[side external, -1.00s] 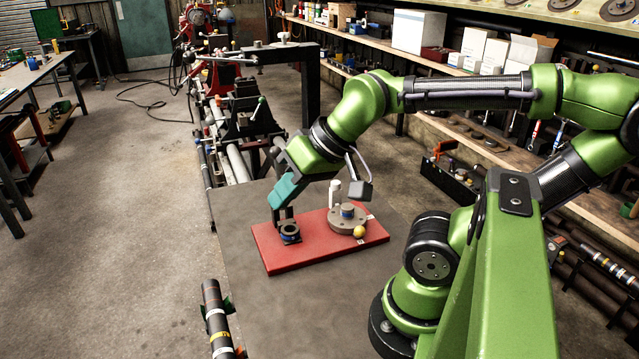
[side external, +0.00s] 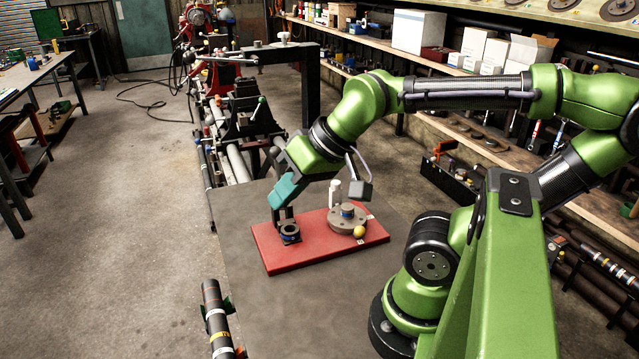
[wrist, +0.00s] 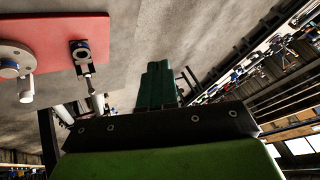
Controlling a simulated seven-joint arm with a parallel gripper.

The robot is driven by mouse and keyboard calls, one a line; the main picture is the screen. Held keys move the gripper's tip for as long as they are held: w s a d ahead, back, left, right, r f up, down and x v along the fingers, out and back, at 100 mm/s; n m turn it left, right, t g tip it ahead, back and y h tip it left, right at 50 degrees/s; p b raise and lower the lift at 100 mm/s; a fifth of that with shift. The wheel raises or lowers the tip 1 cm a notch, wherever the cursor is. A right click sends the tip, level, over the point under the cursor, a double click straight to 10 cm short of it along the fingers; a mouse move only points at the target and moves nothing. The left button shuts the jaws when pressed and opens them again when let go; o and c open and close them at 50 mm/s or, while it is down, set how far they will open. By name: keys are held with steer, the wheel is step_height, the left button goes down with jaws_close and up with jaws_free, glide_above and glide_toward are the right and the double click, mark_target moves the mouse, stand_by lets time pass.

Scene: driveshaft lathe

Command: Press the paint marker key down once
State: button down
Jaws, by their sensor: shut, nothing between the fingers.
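A red board (side external: 335,254) lies on the grey table and also shows in the wrist view (wrist: 60,30). I cannot tell for certain which part is the paint marker key. My teal gripper (side external: 277,212) is shut and empty, pointing down at the board's back left edge, just behind the block. Its fingers (wrist: 158,70) show in the wrist view. I cannot tell whether they touch anything.
A grey round flange (side external: 347,222) with a blue centre, a white upright cylinder (side external: 334,192) and a yellow ball (side external: 360,232) stand on the board's right part. A lathe (side external: 245,125) stands behind. The table in front of the board is clear.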

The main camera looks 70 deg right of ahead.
steer(key=shift+d, duration=0.15)
steer(key=m+h, duration=0.3)
steer(key=m, duration=2.1)
glide_above(337, 183)
step_height(337, 183, down, 4)
steer(key=shift+r, duration=0.1)
steer(key=shift+f, duration=4.4)
steer(key=shift+f, duration=0.15)
